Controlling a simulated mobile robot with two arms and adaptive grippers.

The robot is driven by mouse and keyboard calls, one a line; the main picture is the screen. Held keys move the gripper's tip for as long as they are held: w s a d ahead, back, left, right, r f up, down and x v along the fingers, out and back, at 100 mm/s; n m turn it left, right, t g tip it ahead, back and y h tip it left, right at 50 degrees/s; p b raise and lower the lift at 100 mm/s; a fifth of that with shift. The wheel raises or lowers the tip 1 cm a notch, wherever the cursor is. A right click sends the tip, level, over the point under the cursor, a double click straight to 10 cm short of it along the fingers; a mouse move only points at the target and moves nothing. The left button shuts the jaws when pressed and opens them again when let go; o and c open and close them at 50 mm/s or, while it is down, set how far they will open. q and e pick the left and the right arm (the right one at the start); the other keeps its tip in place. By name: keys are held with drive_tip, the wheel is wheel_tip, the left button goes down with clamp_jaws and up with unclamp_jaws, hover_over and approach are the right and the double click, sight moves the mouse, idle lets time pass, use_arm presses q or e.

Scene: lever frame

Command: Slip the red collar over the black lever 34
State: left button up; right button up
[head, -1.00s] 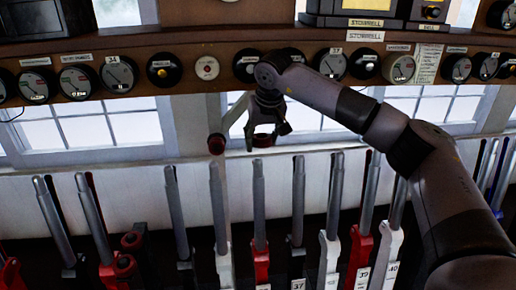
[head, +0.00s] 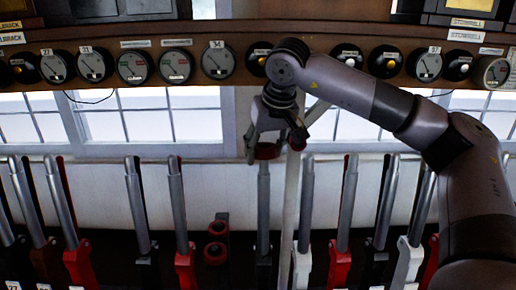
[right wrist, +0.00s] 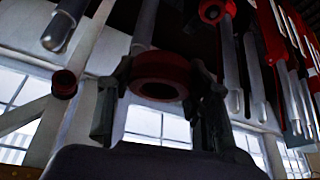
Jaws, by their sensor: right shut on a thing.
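The red collar (right wrist: 160,75) is pinched between the two fingers of my right gripper (right wrist: 158,98). In the head view the collar (head: 267,150) shows at the lower end of my right gripper (head: 270,145), just above the tip of a silver-handled lever with a dark base (head: 264,205). I cannot read this lever's number. In the right wrist view a silver lever (right wrist: 145,25) stands behind the collar, partly hidden by it; I cannot tell the gap. The collar does not look to be around any lever. My left gripper is out of sight.
A gauge marked 34 (head: 215,60) hangs on the shelf above.

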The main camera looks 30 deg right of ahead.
drive_tip(key=d, duration=0.1)
drive_tip(key=p, duration=0.1)
hover_over(264, 162)
drive_tip(key=s, duration=0.1)
drive_tip(key=f, duration=0.1)
drive_tip(key=shift+w+d+f+p, duration=0.2)
drive_tip(key=shift+w+f+p, duration=0.1)
drive_tip(key=shift+w, duration=0.2)
drive_tip(key=shift+w+d+f+p, duration=0.25)
drive_tip(key=shift+w+p, duration=0.1)
drive_tip(key=shift+w, duration=0.15)
drive_tip(key=shift+w+d+f+p, duration=0.2)
drive_tip(key=shift+w+f+p, duration=0.1)
drive_tip(key=shift+w, duration=0.2)
drive_tip(key=shift+f, duration=0.2)
drive_tip(key=shift+s+a+f+b, duration=0.15)
drive_tip(key=shift+f+b, duration=0.45)
drive_tip(key=shift+f, duration=0.3)
drive_tip(key=shift+s+a+f+b, duration=0.15)
drive_tip(key=shift+f+b, duration=0.45)
drive_tip(key=shift+f, duration=0.35)
drive_tip(key=shift+s+f+b, duration=0.15)
drive_tip(key=shift+f+b, duration=0.45)
drive_tip(key=shift+f, duration=0.3)
drive_tip(key=o, duration=1.2)
drive_tip(key=shift+c, duration=0.2)
